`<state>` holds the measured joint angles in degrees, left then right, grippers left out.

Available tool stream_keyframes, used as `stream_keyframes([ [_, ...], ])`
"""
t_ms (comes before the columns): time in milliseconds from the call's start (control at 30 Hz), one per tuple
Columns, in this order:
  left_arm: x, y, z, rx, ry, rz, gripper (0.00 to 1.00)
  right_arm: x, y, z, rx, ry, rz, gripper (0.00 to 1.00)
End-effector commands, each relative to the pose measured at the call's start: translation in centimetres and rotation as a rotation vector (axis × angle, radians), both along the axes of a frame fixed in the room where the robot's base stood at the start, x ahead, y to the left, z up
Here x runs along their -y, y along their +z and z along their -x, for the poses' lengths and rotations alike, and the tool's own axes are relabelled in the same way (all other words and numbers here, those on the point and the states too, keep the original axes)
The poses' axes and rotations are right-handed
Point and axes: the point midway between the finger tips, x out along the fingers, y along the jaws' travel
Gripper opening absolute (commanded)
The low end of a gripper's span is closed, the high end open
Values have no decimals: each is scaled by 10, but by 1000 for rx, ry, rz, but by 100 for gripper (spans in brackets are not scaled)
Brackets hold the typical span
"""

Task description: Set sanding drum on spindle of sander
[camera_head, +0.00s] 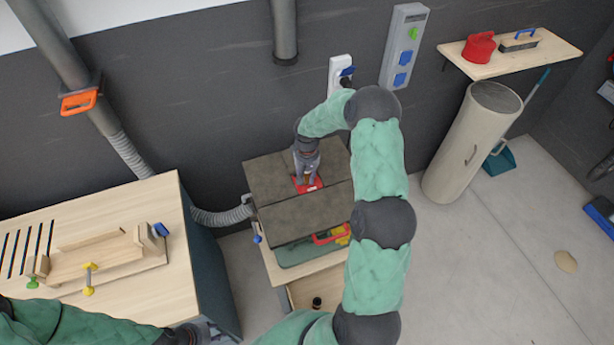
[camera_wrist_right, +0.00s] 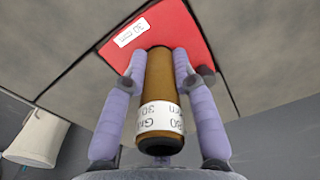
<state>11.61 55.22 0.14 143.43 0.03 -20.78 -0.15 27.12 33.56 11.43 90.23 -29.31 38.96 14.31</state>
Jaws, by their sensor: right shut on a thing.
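The sanding drum (camera_wrist_right: 158,95), a brown cylinder with a white printed label and a dark near end, is between the two fingers of my right gripper (camera_wrist_right: 166,75). The fingers are shut on its sides. In the head view my right gripper (camera_head: 306,172) is over the red plate (camera_head: 313,186) in the dark grey sander table (camera_head: 272,178). The red plate also shows in the wrist view (camera_wrist_right: 178,25), behind the drum's far end. The spindle is hidden, and I cannot tell whether the drum is around it.
The workbench (camera_head: 120,200) with a wooden jig (camera_head: 100,258) stands left. A grey hose (camera_head: 222,215) runs to the sander. An open drawer (camera_head: 318,290) holds a small dark object. A beige cylinder (camera_head: 470,145) stands right. Floor at right is mostly clear.

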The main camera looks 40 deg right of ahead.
Motion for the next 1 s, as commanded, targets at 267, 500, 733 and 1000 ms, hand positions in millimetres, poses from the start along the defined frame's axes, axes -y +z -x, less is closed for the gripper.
stream_keyframes([
  [267, 0, 0, 0, 0, 0, 0, 32, 0, 0, 0, 0, 0, 0, 0],
  [500, 0, -2, 0, 0, 0, 0, 32, 0, -2, 0, -1, 0, 0, 42],
  [733, 0, -1, 0, 0, 0, 0, 32, 0, -2, 0, -1, 0, 0, 55],
  [1000, 0, -1, 0, 0, 0, 0, 32, 0, 6, -1, 2, 0, 1, 55],
])
